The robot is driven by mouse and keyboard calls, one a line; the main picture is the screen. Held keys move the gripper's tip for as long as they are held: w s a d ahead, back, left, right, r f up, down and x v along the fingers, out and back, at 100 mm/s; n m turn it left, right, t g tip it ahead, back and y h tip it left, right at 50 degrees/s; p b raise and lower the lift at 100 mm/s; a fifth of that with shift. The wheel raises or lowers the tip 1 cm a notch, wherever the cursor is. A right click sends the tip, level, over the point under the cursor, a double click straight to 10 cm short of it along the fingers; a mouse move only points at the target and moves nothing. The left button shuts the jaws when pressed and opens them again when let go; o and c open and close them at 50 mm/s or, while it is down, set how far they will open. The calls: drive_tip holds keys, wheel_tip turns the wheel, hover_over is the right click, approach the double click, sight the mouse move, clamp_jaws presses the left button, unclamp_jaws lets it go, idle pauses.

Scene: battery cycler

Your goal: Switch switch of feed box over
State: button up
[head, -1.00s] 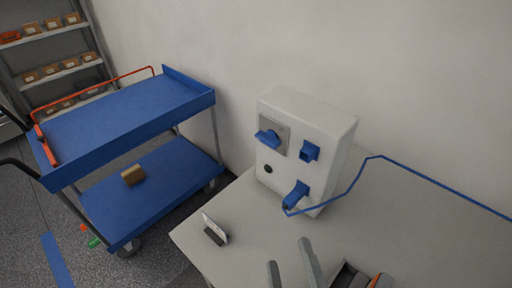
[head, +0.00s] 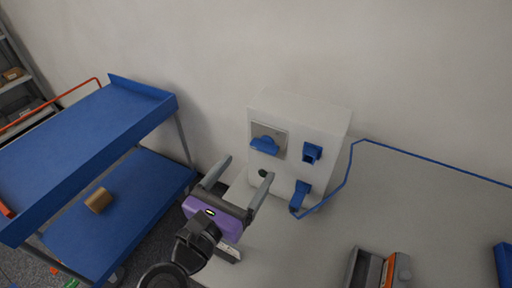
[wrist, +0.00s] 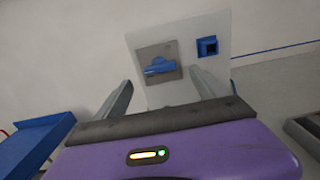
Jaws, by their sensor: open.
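The feed box (head: 283,172) is a light grey box standing on the table against the wall. Its switch (head: 264,145) is a blue rotary handle on a grey square plate at the upper left of the front face. In the wrist view the switch (wrist: 159,66) shows ahead, between and beyond the two fingers, its handle lying roughly level. My gripper (head: 247,167) is open and empty, in front of the box and a little below and left of the switch, apart from it. In the wrist view my gripper (wrist: 162,92) has its fingers spread wide.
A blue socket (head: 312,153) and a blue plug (head: 300,195) with a blue cable (head: 351,172) are on the box's right side. A small sign stand (head: 229,252) is on the table. A grey and orange device (head: 379,270) lies front right. A blue cart (head: 88,135) stands left.

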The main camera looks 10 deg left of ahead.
sight(262, 149)
drive_tip(key=shift+p+x, duration=0.6)
drive_tip(key=shift+x, duration=3.25)
drive_tip(key=c, duration=1.4)
